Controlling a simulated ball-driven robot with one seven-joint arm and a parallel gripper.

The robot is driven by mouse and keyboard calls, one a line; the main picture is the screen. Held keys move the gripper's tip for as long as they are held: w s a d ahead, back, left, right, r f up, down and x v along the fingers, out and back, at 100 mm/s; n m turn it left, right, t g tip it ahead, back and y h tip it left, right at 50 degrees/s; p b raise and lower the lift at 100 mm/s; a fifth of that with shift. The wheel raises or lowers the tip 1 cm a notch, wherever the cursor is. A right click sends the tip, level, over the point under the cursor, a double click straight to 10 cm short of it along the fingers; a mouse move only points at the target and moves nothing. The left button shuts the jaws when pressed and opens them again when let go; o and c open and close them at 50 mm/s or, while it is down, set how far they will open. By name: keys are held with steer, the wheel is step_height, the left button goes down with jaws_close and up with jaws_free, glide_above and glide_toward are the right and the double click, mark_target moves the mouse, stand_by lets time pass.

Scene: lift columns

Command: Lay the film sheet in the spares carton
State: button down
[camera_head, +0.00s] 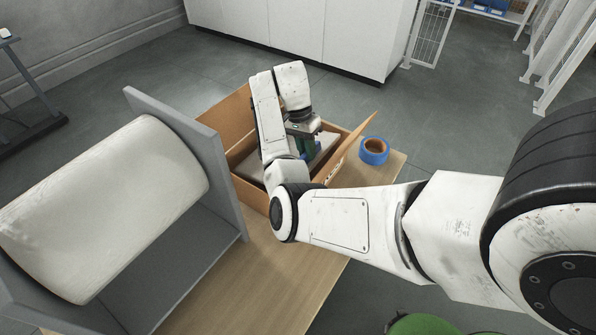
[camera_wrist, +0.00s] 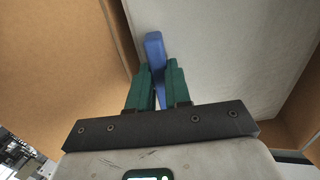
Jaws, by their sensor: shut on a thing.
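The open brown spares carton (camera_head: 236,118) stands on the wooden table. A pale grey-white sheet, which looks like the film sheet (camera_head: 252,164), is inside its walls; it also fills much of the wrist view (camera_wrist: 235,55). My gripper (camera_head: 308,150) reaches down into the carton from above. In the wrist view its green fingers (camera_wrist: 155,85) are shut on an upright blue tab (camera_wrist: 154,48) in front of the sheet. I cannot tell whether the sheet rests on the carton floor. My arm hides part of the carton.
A large white roll (camera_head: 105,205) lies in a grey stand (camera_head: 200,135) left of the carton. A blue tape roll (camera_head: 374,151) lies on the wooden table (camera_head: 275,285) to the right. The carton's right flap (camera_head: 354,146) slants outward. White cabinets (camera_head: 320,35) stand behind.

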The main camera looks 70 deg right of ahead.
steer(key=shift+w+d+b+x, duration=0.1)
steer(key=shift+w+b+x, duration=0.1)
steer(key=shift+x, duration=0.75)
steer(key=shift+w+d+b+x, duration=0.1)
steer(key=shift+w+x, duration=0.1)
steer(key=shift+x, duration=0.75)
steer(key=shift+w+d+b+x, duration=0.15)
steer(key=shift+w+x, duration=0.1)
steer(key=shift+x, duration=0.65)
steer(key=shift+a+f, duration=0.1)
steer(key=shift+f, duration=0.2)
steer(key=c, duration=1.1)
jaws_free()
steer(key=shift+o, duration=0.2)
steer(key=p+v, duration=0.3)
steer(key=v, duration=0.9)
steer(key=shift+r, duration=0.1)
